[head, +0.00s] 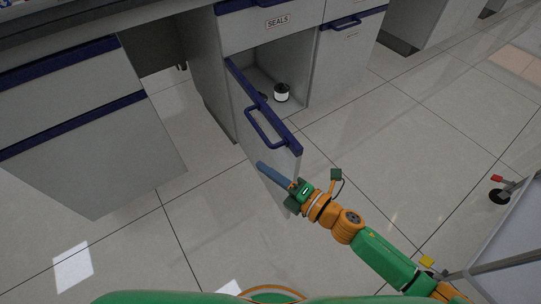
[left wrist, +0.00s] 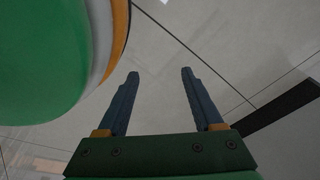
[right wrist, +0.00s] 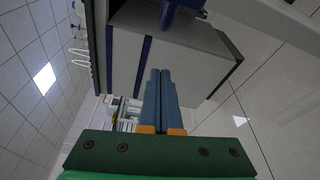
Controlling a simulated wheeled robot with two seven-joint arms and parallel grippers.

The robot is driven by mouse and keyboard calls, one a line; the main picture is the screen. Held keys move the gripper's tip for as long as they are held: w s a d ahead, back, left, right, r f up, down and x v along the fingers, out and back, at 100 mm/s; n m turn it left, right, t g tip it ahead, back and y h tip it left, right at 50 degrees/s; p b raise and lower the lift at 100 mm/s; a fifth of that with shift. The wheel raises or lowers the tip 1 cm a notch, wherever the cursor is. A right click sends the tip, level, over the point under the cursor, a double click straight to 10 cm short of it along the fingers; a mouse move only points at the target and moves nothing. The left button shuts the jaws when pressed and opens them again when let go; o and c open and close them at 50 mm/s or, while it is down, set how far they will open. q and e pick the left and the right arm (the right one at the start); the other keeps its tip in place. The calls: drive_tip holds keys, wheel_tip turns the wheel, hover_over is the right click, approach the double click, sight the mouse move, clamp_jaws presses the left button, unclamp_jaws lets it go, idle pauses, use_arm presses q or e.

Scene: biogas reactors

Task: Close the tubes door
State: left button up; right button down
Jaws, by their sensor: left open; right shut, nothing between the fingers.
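A grey cabinet door (head: 252,107) with a blue top edge and a blue bar handle (head: 266,128) stands swung open from the lower cabinet under the drawer marked SEALS. No tubes label shows on it. My right gripper (head: 260,164) is shut and empty, low beside the door's handle-side face, below the handle. I cannot tell whether it touches the door. Its closed blue fingers also show in the right wrist view (right wrist: 160,75). My left gripper (left wrist: 160,73) is open and empty above the floor in the left wrist view; it is not in the head view.
Inside the open cabinet (head: 262,82) stands a small white jar with a dark lid (head: 281,92) beside a dark object. A grey drawer unit (head: 75,130) stands at the left. A wheeled frame (head: 505,235) is at the right. The floor (head: 400,130) between is mostly clear.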

drive_tip(key=shift+w+d+r, duration=0.15)
drive_tip(key=shift+w, duration=1)
drive_tip(key=shift+w+d+r, duration=0.1)
drive_tip(key=shift+w, duration=1)
drive_tip(key=shift+d+b, duration=0.15)
drive_tip(key=shift+b, duration=0.2)
